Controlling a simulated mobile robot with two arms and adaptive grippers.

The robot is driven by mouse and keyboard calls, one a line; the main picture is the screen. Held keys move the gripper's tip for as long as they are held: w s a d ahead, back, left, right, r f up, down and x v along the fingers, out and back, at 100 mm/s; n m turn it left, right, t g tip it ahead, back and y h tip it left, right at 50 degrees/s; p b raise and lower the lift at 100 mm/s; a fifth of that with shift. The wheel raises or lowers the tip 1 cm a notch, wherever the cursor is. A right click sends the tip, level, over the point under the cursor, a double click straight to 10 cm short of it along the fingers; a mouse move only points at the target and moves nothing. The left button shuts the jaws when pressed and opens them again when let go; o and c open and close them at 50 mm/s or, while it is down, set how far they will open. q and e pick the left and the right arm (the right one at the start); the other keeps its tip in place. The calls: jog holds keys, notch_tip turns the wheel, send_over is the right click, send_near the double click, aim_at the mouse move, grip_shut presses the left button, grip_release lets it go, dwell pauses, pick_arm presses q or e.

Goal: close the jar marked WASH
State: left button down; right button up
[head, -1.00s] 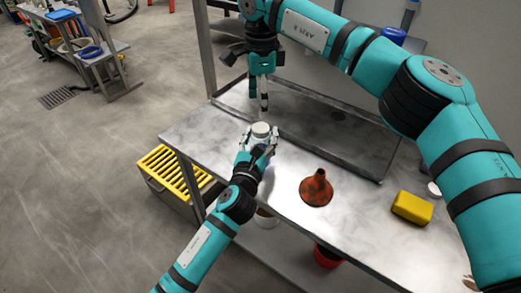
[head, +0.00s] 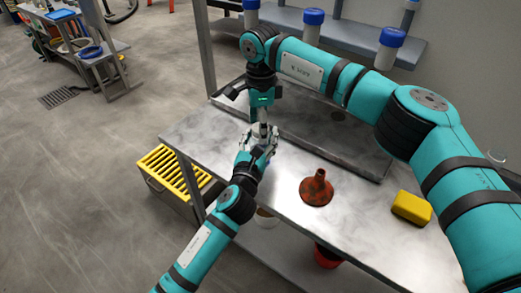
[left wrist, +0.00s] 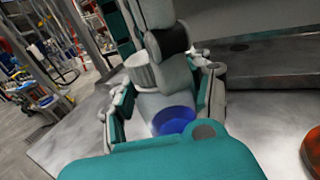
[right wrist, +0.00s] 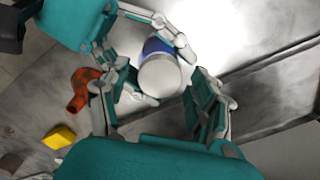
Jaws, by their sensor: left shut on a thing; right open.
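No WASH marking can be read, and the fingers hide much of the jar.
A red-brown funnel (head: 317,190) and a yellow block (head: 411,207) lie on the metal bench (head: 290,205). A shallow tray (head: 310,125) is behind. Several blue-capped containers (head: 388,48) stand on the back shelf. A yellow-slatted crate (head: 172,172) is left of the bench.

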jog(key=c, duration=1.2)
jog(key=m, duration=0.6)
jog(key=shift+m, duration=0.3)
jog(key=shift+c, duration=0.2)
jog(key=o, duration=1.3)
jog(key=shift+r, duration=0.1)
jog(key=shift+r, duration=2.15)
